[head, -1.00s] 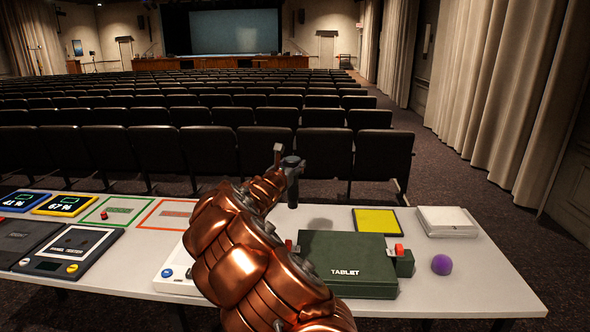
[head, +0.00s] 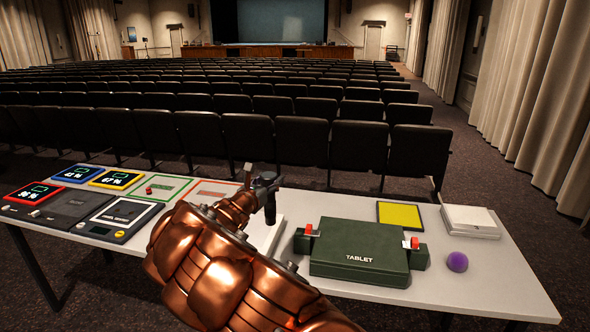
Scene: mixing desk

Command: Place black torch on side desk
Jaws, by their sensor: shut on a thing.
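My gripper (head: 258,182) is at the end of my copper-coloured arm, near the middle of the picture. It is shut on the black torch (head: 270,208), which hangs roughly upright. The torch appears above the white desk (head: 480,272), near its far edge, with the seats behind it. My arm hides part of the desk and the things below it. I cannot tell whether this desk is the side desk; no other desk shows close by.
Rows of dark seats (head: 320,150) stand behind.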

